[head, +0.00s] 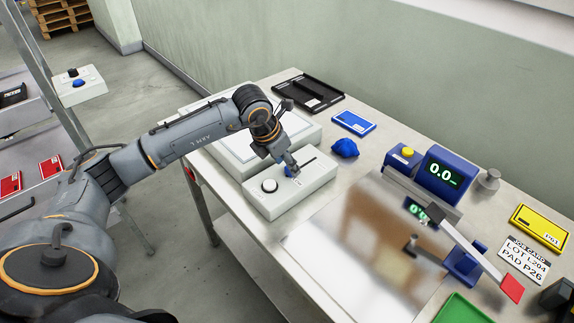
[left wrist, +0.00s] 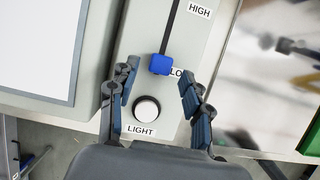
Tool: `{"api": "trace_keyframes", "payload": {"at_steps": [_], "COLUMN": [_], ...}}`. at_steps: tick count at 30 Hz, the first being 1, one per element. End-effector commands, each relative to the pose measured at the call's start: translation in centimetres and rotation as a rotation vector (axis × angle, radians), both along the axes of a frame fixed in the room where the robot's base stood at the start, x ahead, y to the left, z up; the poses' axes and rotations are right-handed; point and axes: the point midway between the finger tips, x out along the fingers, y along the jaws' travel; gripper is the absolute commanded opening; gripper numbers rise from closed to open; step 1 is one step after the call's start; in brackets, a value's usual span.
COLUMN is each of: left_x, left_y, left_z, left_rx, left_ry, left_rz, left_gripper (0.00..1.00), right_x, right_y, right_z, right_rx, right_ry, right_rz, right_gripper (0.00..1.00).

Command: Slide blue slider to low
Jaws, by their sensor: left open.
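The blue slider (left wrist: 160,64) sits on a dark slot in a light grey control box (head: 262,203). In the left wrist view it is at the lower visible end of the slot, beside the LOW label (left wrist: 176,73), whose last letter is hidden. The HIGH label (left wrist: 200,10) is at the slot's far end. My left gripper (left wrist: 158,78) is open over the box, with one finger on each side of the slider and gaps between. In the head view the left gripper (head: 290,165) partly covers the slider. My right gripper is not in view.
A round white button (left wrist: 147,108) marked LIGHT is on the same box, close to the fingers. A blue lumpy object (head: 345,147), a blue display unit (head: 438,178) reading 0.0 and a shiny plate (head: 350,250) are on the table to the right.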

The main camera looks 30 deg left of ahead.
Motion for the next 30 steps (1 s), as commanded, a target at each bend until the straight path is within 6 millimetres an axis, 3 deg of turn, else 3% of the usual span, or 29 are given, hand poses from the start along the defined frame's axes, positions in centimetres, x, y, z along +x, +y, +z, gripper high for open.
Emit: {"api": "trace_keyframes", "payload": {"at_steps": [6, 13, 19, 30], "left_x": [-1.7, -3.1, -3.7, -3.7], "left_y": [0.7, 1.2, 1.4, 1.4], "left_z": [4.5, 8.1, 9.3, 9.4], "left_rx": [0.004, 0.002, 0.001, 0.002], "left_ry": [-0.004, -0.001, 0.002, 0.003], "left_rz": [0.000, 0.000, 0.001, 0.000], "left_gripper": [0.49, 0.49, 0.49, 0.49], "right_x": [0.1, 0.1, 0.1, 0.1], "right_y": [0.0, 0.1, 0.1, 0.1], "right_z": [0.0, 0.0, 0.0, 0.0], "right_rx": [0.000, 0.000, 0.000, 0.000], "right_ry": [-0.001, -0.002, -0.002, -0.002], "right_rz": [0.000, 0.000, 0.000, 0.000], "right_gripper": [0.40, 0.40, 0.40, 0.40]}}
